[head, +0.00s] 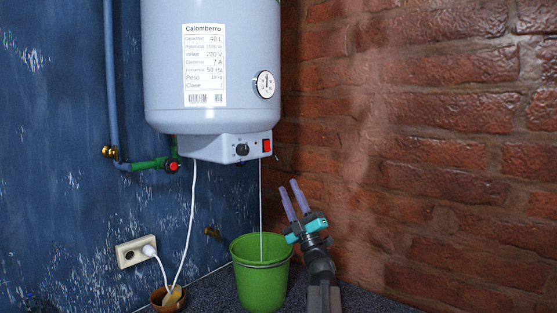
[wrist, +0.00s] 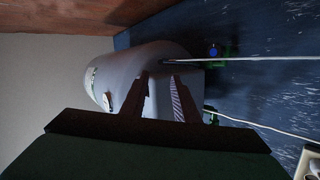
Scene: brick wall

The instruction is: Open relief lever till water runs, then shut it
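The grey-white water heater (head: 212,70) hangs in the corner, with its lower housing (head: 220,148), round knob (head: 242,149) and red switch (head: 266,146). The heater also shows sideways in the wrist view (wrist: 160,58). Under it a green valve with a red handle (head: 173,166) sits at left. In the wrist view a green fitting with a blue handle (wrist: 213,51) shows under the heater. I cannot make out the relief lever for certain. My gripper (head: 289,185) is open and empty, below and right of the heater, its fingers apart in the wrist view (wrist: 160,78).
A thin straight white line (head: 260,200) drops from the heater into the green bucket (head: 262,285); I cannot tell whether it is tube or water. A white cord (head: 192,215) hangs left, near the wall socket (head: 136,252) and a brown pot (head: 168,298). A brick wall (head: 430,150) stands right.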

